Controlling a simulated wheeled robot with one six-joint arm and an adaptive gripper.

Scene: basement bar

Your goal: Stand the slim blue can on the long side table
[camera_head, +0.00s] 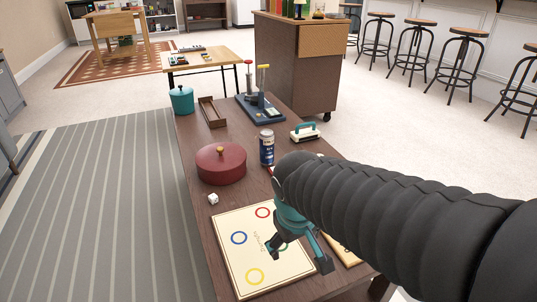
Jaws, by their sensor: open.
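The slim blue can (267,148) stands upright on the long side table (185,142), just right of a round red lidded pot. It has a light band near its top. My gripper (299,262) is open and low over the near end of the table, above a cream game board. It is nearer to me than the can and apart from it. No object shows between its fingers. My black sleeved arm hides part of the table's right side.
Farther back are a brown tray (212,113) and a teal pot (181,100). A white die (213,199) lies near the game board (240,262).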

